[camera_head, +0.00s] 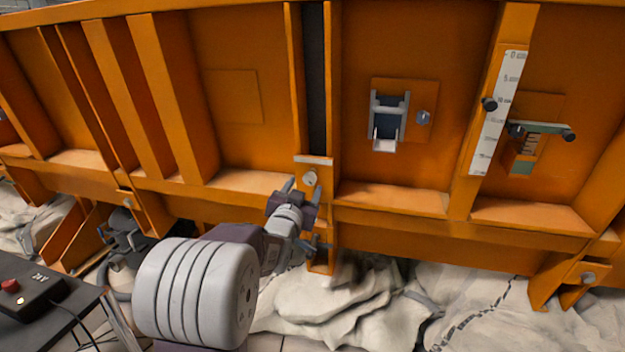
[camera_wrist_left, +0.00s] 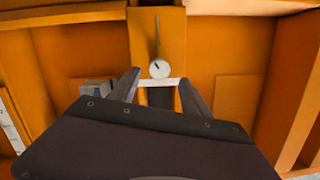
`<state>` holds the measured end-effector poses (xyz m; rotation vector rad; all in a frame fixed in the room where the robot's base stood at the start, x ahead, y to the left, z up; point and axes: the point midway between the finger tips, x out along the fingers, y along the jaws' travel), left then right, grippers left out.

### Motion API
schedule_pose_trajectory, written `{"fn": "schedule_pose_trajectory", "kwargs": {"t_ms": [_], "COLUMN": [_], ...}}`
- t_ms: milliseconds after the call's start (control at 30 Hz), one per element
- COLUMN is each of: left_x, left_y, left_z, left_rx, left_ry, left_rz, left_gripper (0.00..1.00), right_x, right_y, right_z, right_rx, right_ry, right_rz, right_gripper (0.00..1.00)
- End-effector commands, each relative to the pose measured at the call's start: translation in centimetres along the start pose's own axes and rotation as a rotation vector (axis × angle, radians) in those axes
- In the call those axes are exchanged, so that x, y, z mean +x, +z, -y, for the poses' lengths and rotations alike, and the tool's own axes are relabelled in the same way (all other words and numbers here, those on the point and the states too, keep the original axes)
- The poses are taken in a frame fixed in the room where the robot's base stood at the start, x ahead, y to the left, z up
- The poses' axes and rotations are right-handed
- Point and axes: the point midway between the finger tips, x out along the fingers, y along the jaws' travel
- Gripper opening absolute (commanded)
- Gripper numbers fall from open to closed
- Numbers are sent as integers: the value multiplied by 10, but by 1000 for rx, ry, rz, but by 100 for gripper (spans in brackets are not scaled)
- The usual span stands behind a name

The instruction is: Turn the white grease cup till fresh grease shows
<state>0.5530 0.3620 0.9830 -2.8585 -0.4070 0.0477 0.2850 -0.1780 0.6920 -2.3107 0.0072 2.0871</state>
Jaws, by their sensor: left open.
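The white grease cup (camera_head: 310,178) is a small round cap on the orange upright, just below a pale strip. In the left wrist view, the cup (camera_wrist_left: 159,69) has a small dark mark on its face, and a thin grey line runs up from it. My left gripper (camera_head: 302,191) is right in front of the cup. Its two fingers (camera_wrist_left: 159,88) are open and empty, with the cup seen between and just beyond their tips. I cannot see them touching it. Any grease is too small to make out. My right gripper is in neither view.
Orange ribs and ledges of the sandbed wall stand around the cup. A bracket (camera_head: 388,115), a white scale (camera_head: 497,115) and a clamp (camera_head: 541,128) are to the right. A control box (camera_head: 30,297) sits at lower left. Pale crumpled sheeting (camera_head: 350,305) lies below.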

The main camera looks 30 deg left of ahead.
Motion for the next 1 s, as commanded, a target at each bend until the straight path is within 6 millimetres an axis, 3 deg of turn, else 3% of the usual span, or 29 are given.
{"fn": "schedule_pose_trajectory", "kwargs": {"t_ms": [100, 300, 633, 667, 833, 1000], "left_x": [27, 57, 65, 65, 64, 64], "left_y": [2, 1, 1, 1, 1, 1], "left_z": [-1, -1, -1, -1, -1, -1], "left_rx": [0, -1, -1, -1, -1, 2], "left_ry": [2, 1, 1, 1, 1, 0], "left_rz": [1, 2, 2, 2, 2, 2], "left_gripper": [55, 55, 55, 50, 2, 0], "right_x": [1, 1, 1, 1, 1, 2], "right_y": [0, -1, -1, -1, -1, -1], "right_z": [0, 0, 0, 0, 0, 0], "right_rx": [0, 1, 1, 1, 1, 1], "right_ry": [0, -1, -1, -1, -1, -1], "right_rz": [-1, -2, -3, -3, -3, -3], "right_gripper": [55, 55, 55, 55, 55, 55]}}
